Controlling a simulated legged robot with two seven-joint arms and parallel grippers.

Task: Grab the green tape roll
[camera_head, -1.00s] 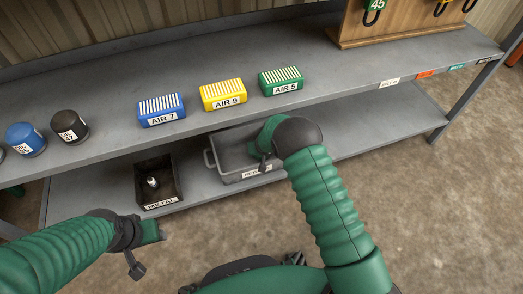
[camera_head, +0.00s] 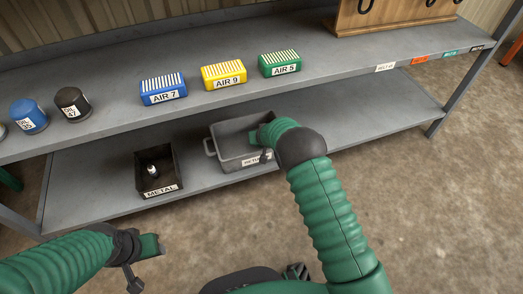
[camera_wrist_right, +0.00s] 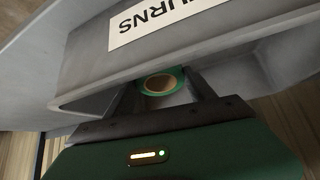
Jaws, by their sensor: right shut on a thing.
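The green tape roll (camera_wrist_right: 163,82) shows in the right wrist view, between the two fingers of my right gripper (camera_wrist_right: 160,88), which is shut on it. In that view the roll is beside the wall of the grey bin labelled RETURNS (camera_wrist_right: 85,60). In the head view my right gripper (camera_head: 262,136) is at the right side of the grey bin (camera_head: 228,128) on the lower shelf; the roll is hidden there. My left gripper (camera_head: 160,246) is low at the left, in front of the shelf and away from the bins. Its jaws are too small to read.
A black METAL bin (camera_head: 140,178) holding a small item stands left on the lower shelf (camera_head: 100,185). AIR 7 (camera_head: 163,90), AIR 9 (camera_head: 223,75) and AIR 5 (camera_head: 280,64) boxes stand on the upper shelf (camera_head: 330,60), whose front edge overhangs my right arm's area.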

